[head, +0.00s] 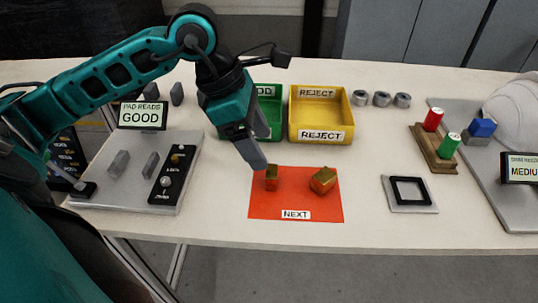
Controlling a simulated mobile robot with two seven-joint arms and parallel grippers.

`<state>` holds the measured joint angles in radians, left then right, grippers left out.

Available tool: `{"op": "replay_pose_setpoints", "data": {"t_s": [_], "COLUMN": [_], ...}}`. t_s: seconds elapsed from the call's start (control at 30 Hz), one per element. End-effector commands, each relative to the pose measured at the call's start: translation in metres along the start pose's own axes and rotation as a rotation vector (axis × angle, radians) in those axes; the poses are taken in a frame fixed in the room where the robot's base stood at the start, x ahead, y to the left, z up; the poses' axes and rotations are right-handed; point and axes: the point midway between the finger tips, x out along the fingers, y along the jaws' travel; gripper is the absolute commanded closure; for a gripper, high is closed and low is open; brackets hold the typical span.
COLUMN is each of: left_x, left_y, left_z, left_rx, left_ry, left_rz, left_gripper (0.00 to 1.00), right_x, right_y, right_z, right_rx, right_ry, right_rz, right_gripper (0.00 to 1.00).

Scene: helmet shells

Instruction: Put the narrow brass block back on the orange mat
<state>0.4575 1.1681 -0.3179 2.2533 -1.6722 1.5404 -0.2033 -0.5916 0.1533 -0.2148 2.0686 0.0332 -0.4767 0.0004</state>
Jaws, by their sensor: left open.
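The orange mat (263,207) lies near the front of the table with a NEXT label. A narrow brass block (272,179) stands on its left part. A wider brass block (323,181) sits on the mat to its right, turned at an angle. My left gripper (257,163) points down at the mat's upper left corner, just left of and above the narrow block in the picture. It is open and holds nothing that I can see. Its fingers overlap in this view, so the gap does not show. My right gripper is not in view.
Behind the mat stand a green bin (270,105) and a yellow REJECT bin (320,112). A grey test fixture (108,182) with a GOOD display (142,116) is at left. A black square frame (409,191) and a wooden rack (434,152) are at right.

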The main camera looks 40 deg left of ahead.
Motion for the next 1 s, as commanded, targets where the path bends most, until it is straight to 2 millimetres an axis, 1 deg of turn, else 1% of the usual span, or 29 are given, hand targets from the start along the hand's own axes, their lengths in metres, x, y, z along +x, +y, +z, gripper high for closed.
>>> {"op": "replay_pose_setpoints", "data": {"t_s": [0.03,0.1,0.2,0.3,0.87,0.93,1.0], "left_x": [-0.012,-0.023,-0.035,-0.041,-0.043,-0.044,-0.052], "left_y": [0.001,0.001,0.000,0.000,0.000,0.000,0.000], "left_z": [0.000,0.000,0.000,0.000,0.000,0.001,0.004], "left_rx": [0.001,0.000,0.000,0.000,0.000,0.000,0.000], "left_ry": [0.002,0.002,0.001,0.000,0.000,0.000,0.000], "left_rz": [0.004,0.003,0.002,0.000,-0.001,-0.001,0.000], "left_gripper": [0.28,0.28,0.28,0.28,0.28,0.28,0.28], "right_x": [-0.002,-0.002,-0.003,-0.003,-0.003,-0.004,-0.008], "right_y": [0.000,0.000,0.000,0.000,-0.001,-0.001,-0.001], "right_z": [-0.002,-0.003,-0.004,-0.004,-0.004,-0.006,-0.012], "right_rx": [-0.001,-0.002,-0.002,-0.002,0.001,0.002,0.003], "right_ry": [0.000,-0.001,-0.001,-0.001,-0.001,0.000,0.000], "right_rz": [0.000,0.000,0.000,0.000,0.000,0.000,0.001], "right_gripper": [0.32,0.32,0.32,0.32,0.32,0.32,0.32]}}
